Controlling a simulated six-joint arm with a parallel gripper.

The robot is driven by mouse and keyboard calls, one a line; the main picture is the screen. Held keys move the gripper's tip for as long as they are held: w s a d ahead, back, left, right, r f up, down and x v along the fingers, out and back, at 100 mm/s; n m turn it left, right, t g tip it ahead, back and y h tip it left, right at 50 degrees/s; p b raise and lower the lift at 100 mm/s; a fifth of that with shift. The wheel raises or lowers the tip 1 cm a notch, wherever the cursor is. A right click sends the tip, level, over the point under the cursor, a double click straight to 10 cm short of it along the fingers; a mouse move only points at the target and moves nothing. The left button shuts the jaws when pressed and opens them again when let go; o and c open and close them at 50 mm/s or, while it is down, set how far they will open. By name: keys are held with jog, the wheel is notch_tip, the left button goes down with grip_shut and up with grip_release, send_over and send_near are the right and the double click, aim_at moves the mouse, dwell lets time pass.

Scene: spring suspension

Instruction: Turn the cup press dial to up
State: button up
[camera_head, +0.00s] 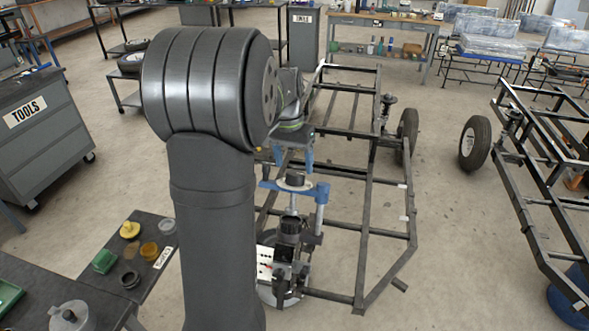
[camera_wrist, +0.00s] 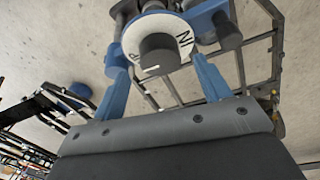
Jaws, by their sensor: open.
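The cup press (camera_head: 322,194) is a blue clamp frame on the near end of the black chassis. On its top is a dial with a black knob (camera_head: 294,179) on a pale disc. In the wrist view the knob (camera_wrist: 158,53) carries a white mark near its lower edge, and the white disc (camera_wrist: 183,31) shows parts of black lettering. My gripper (camera_head: 293,163) is open just above the dial, blue fingers apart. In the wrist view its fingers (camera_wrist: 160,72) stand either side of the knob with gaps; I cannot tell their exact height against it.
The chassis frame (camera_head: 365,240) with wheels spreads right and behind. Below the press is a wheel-end assembly (camera_head: 288,245). At left are a tools cabinet (camera_head: 40,125) and a dark side table (camera_head: 150,225) with small cups. A second chassis (camera_head: 540,160) is far right.

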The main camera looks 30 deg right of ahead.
aim_at(291, 172)
jog(key=shift+s+d+f, duration=0.1)
jog(key=shift+f, duration=1.35)
jog(key=shift+c, duration=0.4)
jog(key=c, duration=0.9)
jog(key=shift+n, duration=0.3)
jog(key=o, duration=1)
jog(key=shift+r, duration=0.1)
jog(key=r, duration=1.1)
jog(key=w+r, duration=0.1)
jog(key=r, duration=0.5)
jog(key=shift+a+r, duration=0.15)
jog(key=shift+a, duration=0.15)
